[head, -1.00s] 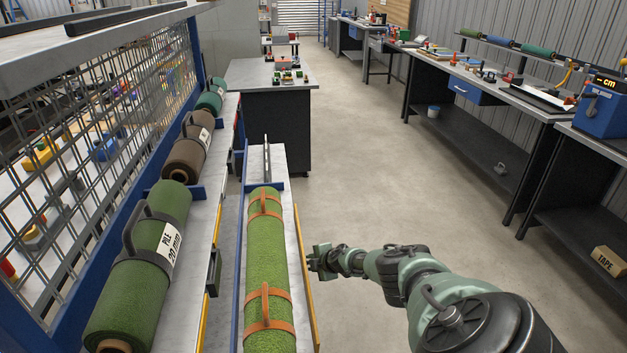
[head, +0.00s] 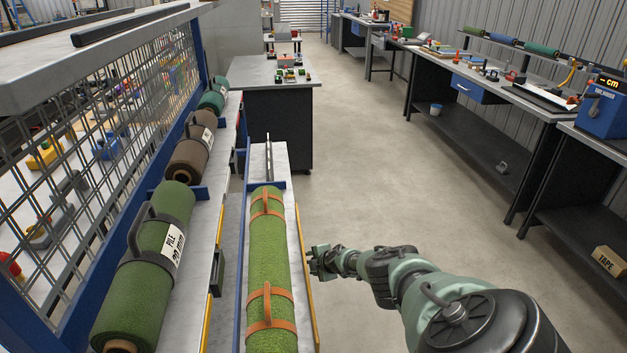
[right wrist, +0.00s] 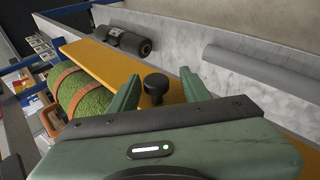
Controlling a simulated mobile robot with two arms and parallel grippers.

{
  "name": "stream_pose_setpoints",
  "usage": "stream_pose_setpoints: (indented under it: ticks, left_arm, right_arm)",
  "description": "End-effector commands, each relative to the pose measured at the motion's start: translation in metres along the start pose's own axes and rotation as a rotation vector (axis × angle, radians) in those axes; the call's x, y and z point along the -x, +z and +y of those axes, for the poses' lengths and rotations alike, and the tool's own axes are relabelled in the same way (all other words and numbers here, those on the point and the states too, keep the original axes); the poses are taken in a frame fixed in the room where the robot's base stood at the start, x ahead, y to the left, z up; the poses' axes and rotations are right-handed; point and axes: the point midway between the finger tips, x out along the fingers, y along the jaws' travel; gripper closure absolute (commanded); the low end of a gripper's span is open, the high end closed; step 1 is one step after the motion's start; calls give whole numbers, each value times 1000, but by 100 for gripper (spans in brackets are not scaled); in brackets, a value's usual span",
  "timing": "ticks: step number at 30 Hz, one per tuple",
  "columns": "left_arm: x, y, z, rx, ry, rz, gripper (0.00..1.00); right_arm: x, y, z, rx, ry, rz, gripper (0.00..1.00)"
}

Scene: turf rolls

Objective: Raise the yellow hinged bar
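The yellow bar (head: 306,272) runs along the right edge of the trolley tray that holds a green turf roll (head: 267,245) with orange straps. In the right wrist view the bar (right wrist: 100,66) crosses the picture diagonally, with a black knob (right wrist: 155,86) standing on it. It looks lowered along the tray side. My right gripper (head: 314,262) is at the bar's outer side. In the right wrist view it (right wrist: 160,92) is open, with one green finger on each side of the knob; I cannot tell whether they touch it. My left gripper is not in view.
A rack with a green roll (head: 150,265) and a brown roll (head: 190,150) stands left, behind a narrow gap. A mesh panel (head: 90,130) is beyond it. A dark bench (head: 280,125) stands ahead. Open floor (head: 380,190) lies right, up to the workbenches.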

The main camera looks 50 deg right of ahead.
Motion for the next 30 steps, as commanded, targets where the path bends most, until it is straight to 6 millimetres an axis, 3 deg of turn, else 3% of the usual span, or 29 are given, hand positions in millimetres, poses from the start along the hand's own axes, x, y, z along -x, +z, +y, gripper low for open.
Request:
stream_pose_setpoints:
  ticks: [7,18,24,30]
  left_arm:
    - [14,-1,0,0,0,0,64]
    - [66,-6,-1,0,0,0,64]
    - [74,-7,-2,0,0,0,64]
    - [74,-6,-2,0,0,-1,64]
  right_arm:
    - [12,2,5,-2,3,-3,52]
    - [64,1,4,0,-1,0,52]
    - [78,1,1,0,0,0,52]
    - [78,0,-1,0,0,1,52]
